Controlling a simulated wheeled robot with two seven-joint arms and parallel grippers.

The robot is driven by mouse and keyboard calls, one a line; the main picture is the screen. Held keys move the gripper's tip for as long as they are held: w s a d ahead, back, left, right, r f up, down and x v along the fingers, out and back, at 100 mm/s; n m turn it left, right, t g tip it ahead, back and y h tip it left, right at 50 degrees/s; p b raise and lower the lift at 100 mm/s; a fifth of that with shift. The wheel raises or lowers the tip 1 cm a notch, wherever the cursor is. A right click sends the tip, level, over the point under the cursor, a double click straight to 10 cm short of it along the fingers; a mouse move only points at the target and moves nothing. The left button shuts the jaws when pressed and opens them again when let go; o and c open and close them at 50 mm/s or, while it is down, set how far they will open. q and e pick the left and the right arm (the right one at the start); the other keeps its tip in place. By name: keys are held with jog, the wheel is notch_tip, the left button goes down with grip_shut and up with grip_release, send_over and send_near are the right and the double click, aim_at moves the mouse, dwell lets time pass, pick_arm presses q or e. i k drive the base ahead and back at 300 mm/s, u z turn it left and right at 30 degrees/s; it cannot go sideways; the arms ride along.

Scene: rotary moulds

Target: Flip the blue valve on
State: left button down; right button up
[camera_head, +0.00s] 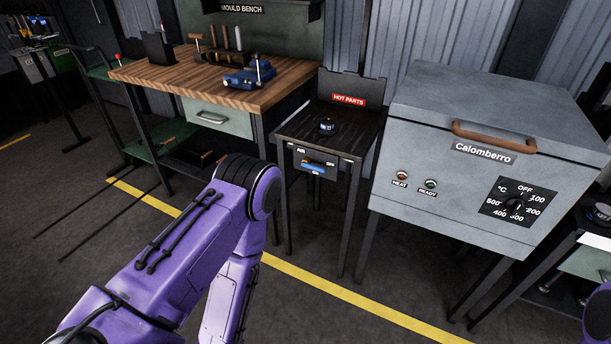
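The blue valve (315,167) is a small blue handle on the front of the dark hot parts stand (345,130), below its top. It lies roughly level across its plate. The label AIR is above its left end, and a small label, hard to read, sits below it. My purple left arm comes in from the lower left and bends down at its elbow, left of the stand. My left gripper is out of the frame. Only a sliver of my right arm shows at the lower right edge, and my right gripper is out of view.
A grey Calomberro oven (465,170) with a dial and brown handle stands right of the stand. A wooden mould bench (205,85) with a blue vise (250,77) stands to the left. Floor in front is open.

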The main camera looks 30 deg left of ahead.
aim_at(304, 162)
jog(key=z, duration=0.15)
jog(key=i, duration=1)
jog(key=u, duration=0.3)
